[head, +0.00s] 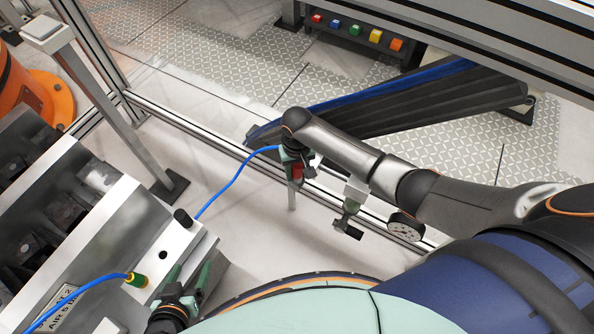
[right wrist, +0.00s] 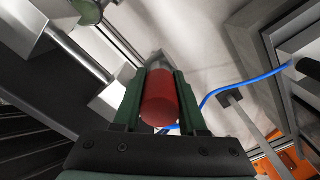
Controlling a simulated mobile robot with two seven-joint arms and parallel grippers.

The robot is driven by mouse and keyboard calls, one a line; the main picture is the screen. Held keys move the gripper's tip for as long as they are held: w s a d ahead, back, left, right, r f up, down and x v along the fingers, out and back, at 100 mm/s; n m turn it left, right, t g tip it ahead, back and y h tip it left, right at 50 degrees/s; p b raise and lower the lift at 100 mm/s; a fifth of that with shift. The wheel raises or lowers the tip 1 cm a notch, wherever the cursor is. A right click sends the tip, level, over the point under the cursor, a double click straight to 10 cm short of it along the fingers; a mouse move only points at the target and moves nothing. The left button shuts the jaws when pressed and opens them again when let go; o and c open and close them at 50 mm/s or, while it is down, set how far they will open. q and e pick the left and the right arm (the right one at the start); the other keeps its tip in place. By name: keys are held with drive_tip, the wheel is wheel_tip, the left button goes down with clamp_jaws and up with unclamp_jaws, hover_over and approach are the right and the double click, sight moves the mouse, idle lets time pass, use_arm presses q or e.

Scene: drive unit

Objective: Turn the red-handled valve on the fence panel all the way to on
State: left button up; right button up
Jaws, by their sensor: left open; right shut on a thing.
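The valve's red handle (head: 297,171) shows in the head view beside the fence rail, partly covered by my right gripper (head: 296,163). In the right wrist view the red handle (right wrist: 160,98) lies between the two green fingers of my right gripper (right wrist: 158,92), which is shut on it. The valve body is mostly hidden, so the handle's on or off position cannot be told. My left gripper (head: 188,280) is open and empty at the bottom of the head view, close to the grey metal block (head: 185,240).
A blue hose (head: 232,182) runs from the block toward the valve. A pressure gauge (head: 405,226) and a fitting (head: 351,205) sit right of the valve. A blue-edged dark conveyor (head: 400,105) lies behind the fence. An orange machine (head: 45,95) stands far left.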

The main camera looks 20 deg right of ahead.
clamp_jaws()
idle(0.8)
